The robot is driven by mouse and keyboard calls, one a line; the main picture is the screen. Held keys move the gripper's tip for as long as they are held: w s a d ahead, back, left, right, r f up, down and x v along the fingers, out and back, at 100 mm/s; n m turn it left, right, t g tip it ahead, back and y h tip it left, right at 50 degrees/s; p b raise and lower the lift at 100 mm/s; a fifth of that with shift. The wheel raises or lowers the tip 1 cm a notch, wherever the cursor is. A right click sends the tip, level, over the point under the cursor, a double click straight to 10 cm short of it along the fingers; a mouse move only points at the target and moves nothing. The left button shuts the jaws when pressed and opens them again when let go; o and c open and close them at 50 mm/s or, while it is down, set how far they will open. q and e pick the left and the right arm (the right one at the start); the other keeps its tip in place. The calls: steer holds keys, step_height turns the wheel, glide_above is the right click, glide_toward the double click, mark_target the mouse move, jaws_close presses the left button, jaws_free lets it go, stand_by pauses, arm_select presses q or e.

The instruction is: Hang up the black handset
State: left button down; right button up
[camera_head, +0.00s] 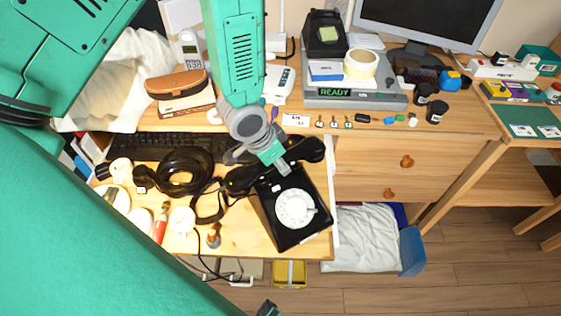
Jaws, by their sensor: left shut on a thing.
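The black dial phone (293,226) with its white dial sits on the lower wooden surface in the middle of the view. The black handset (305,151) lies across the back end of the phone, tilted, with one end up to the right and the other (238,180) down to the left. I cannot tell whether it rests in the cradle. My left gripper (281,165) is shut on the handset near its middle and hides part of it and of the cradle. Only a small dark tip of what may be my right gripper (268,309) shows at the bottom edge.
White cups, a red-and-white tube (160,226) and small items crowd the front left. A label printer reading READY (350,95) and a monitor (430,20) stand behind. Drawers are at the right.

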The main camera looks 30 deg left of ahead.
arm_select(q)
steer(key=shift+r, duration=0.1)
steer(key=shift+d, duration=0.25)
steer(key=shift+a, duration=0.15)
steer(key=shift+a+f, duration=0.15)
steer(key=shift+f, duration=0.35)
